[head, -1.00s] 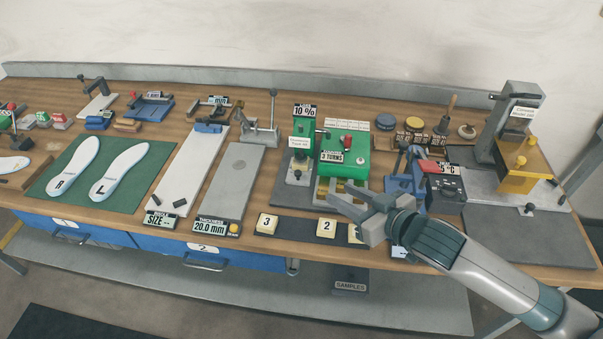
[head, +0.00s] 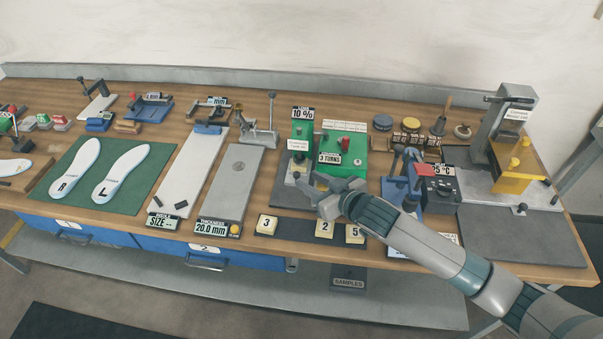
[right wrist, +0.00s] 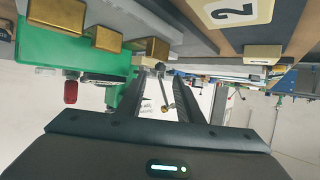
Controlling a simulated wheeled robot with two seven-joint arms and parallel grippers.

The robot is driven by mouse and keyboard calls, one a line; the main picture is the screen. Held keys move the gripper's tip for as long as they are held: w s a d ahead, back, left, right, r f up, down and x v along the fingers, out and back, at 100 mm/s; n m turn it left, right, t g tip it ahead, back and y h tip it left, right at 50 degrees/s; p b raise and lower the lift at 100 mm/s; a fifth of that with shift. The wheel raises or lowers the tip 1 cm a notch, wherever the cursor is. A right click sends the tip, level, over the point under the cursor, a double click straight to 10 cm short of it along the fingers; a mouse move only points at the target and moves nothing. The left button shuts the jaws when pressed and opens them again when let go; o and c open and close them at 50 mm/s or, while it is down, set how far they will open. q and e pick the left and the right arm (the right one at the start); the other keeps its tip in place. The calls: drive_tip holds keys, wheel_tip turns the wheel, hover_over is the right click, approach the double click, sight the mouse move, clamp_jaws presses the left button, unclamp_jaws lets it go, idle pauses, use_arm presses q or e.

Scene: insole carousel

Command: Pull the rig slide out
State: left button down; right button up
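The green rig (head: 349,163) with a "3 TURNS" label and a red knob stands at the middle of the bench. A pale grey plate (head: 289,177) with a small dark knob (head: 296,176) shows at its left front; I cannot tell for sure whether this is the slide. My right gripper (head: 308,184) is in front of the rig, its fingers toward the plate and hiding the rig's lower front. In the right wrist view, the green rig (right wrist: 40,42) is at upper left, and the fingers (right wrist: 158,80) are apart, with small metal parts seen between them. My left gripper is out of view.
Numbered yellow blocks, one marked 3 (head: 266,224), line the front edge on a dark strip. A long grey thickness plate (head: 236,185) lies to the left. A blue fixture (head: 400,185) and a black box (head: 440,194) stand close to the right.

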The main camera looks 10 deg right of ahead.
sight(298, 175)
drive_tip(key=shift+p+x, duration=0.45)
drive_tip(key=shift+x, duration=2.05)
drive_tip(key=shift+c, duration=0.6)
drive_tip(key=shift+s, duration=0.1)
clamp_jaws()
